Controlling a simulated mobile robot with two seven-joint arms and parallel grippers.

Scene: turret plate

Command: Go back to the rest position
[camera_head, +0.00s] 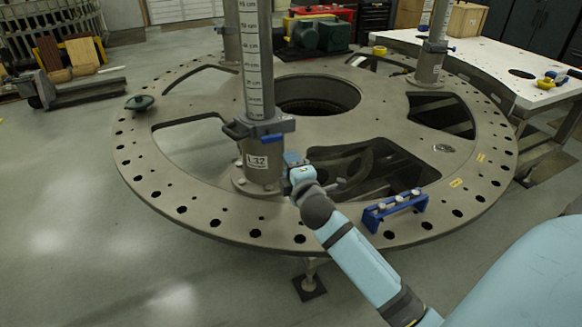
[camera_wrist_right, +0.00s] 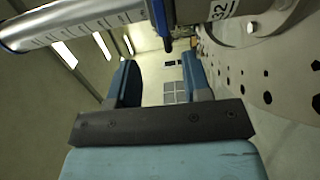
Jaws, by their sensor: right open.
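My right gripper (camera_head: 292,160) is at the end of the light blue arm, just right of the graduated post (camera_head: 257,60) marked L32. In the right wrist view its two blue fingers (camera_wrist_right: 160,82) stand apart with nothing between them. The post's grey base (camera_head: 262,165) stands on the round turret plate (camera_head: 210,215). A clamp collar with a blue handle (camera_head: 275,138) sits around the post just above the gripper. The post also crosses the top left of the right wrist view (camera_wrist_right: 75,22). Whether the gripper touches the post is not clear. My left gripper is not in view.
A blue rack (camera_head: 396,205) with several pale knobs sits on the plate's front right rim. A second post (camera_head: 433,50) stands at the right. A dark green round piece (camera_head: 140,102) lies on the left rim. A white table (camera_head: 490,60) is at back right.

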